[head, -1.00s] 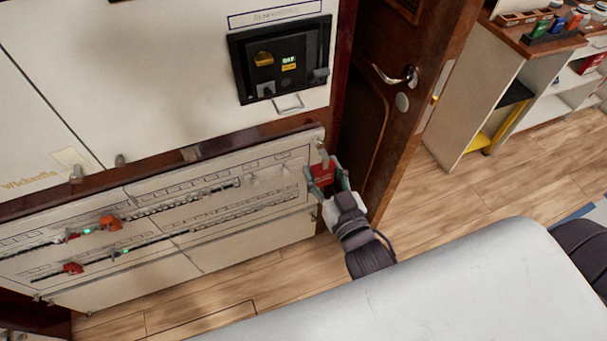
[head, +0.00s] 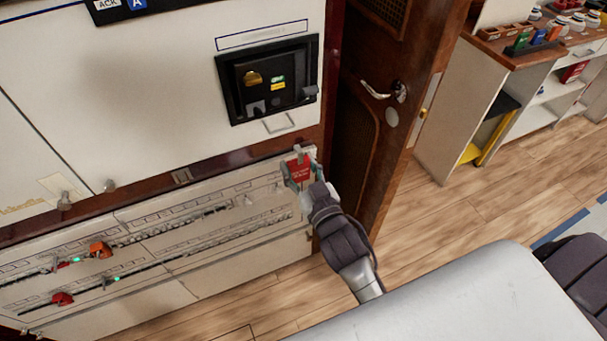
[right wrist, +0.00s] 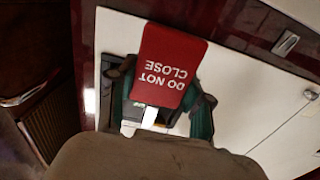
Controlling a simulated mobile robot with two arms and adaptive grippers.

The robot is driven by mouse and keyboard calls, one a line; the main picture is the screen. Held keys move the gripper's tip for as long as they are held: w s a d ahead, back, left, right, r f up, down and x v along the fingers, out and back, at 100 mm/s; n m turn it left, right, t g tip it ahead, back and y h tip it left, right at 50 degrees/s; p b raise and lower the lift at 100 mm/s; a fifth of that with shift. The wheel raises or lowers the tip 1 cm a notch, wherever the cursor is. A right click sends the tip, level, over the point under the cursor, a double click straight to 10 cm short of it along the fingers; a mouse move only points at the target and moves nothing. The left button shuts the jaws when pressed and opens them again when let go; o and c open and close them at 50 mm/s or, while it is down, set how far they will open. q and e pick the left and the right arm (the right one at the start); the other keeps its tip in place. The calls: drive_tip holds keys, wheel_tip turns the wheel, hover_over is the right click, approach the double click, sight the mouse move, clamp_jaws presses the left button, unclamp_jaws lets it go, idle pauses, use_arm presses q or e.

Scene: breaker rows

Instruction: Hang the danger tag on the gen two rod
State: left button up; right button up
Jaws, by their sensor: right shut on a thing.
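The danger tag (head: 301,168) is a red plate in my right gripper (head: 301,180), at the upper right corner of the lower switch panel. In the right wrist view the tag (right wrist: 168,70) reads "DO NOT CLOSE" upside down, between the green fingers of my right gripper (right wrist: 170,105). The fingers are shut on it. The strip is unreadable, and I cannot make out which part is the gen two rod. My left gripper is out of view.
A wooden door (head: 385,120) with a metal handle stands right of the panels. The lower panel (head: 165,262) carries rows of breakers with orange and red handles at the left. A cabinet (head: 470,110) stands at the right. The wooden floor between is clear.

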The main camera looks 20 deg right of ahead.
drive_tip(key=shift+w+a+b, duration=0.2)
drive_tip(key=shift+w+b, duration=0.9)
drive_tip(key=shift+w, duration=3.25)
drive_tip(key=shift+w+f, duration=0.1)
drive_tip(key=shift+w, duration=0.1)
drive_tip(key=shift+f+b, duration=0.4)
drive_tip(key=shift+f, duration=0.05)
drive_tip(key=shift+s, duration=0.1)
drive_tip(key=o, duration=1.2)
drive_tip(key=shift+s, duration=0.1)
